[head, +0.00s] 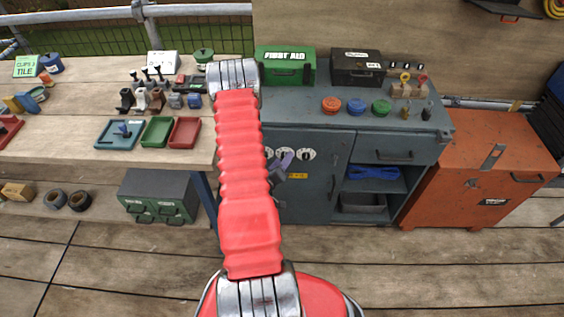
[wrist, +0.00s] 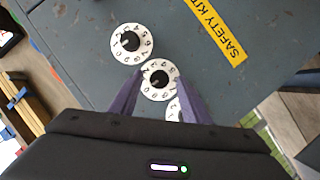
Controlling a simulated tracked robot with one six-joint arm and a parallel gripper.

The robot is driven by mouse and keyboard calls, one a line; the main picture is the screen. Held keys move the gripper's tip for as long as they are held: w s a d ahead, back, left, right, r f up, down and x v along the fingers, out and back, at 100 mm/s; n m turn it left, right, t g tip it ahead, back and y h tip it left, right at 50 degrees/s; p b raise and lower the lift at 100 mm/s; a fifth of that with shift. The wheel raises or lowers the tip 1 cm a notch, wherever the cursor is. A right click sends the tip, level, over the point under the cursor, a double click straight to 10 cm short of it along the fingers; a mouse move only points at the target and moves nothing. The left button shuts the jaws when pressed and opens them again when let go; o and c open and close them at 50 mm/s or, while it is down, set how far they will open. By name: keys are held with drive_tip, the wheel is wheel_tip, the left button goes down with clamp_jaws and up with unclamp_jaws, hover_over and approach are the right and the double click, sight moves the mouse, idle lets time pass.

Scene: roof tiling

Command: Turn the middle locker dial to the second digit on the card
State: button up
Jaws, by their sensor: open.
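The middle locker dial (wrist: 159,79) is a white numbered disc with a dark centre knob in the wrist view. My gripper (wrist: 160,76) is open, its two purple fingers on either side of this dial; I cannot tell whether they touch it. Another dial (wrist: 132,43) shows whole at the upper left. The third dial (wrist: 173,106) is mostly hidden behind the right finger and gripper body. In the head view my gripper (head: 284,163) is in front of the grey locker door (head: 325,180), partly behind my red arm.
A yellow SAFETY KIT label (wrist: 218,31) is on the door beside the dials. A first aid box (head: 285,67) and a black case (head: 357,68) stand on the cabinet top. An orange cabinet (head: 480,165) stands at right, a workbench (head: 75,120) at left.

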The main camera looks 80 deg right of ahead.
drive_tip(key=c, duration=1)
drive_tip(key=shift+c, duration=0.2)
drive_tip(key=shift+m, duration=0.3)
drive_tip(key=shift+s+d+r+m+t+y, duration=0.1)
drive_tip(key=shift+s+m+t+y, duration=0.25)
drive_tip(key=shift+m+t, duration=0.95)
drive_tip(key=shift+s+d+r+m+t+y, duration=0.15)
drive_tip(key=shift+m+t+y, duration=0.3)
drive_tip(key=shift+m+t, duration=0.85)
drive_tip(key=shift+s+a+f+m+t+y, duration=0.1)
drive_tip(key=shift+s+m+t+y, duration=0.45)
drive_tip(key=shift+m, duration=1.25)
drive_tip(key=shift+w+d, duration=0.1)
drive_tip(key=shift+w, duration=0.15)
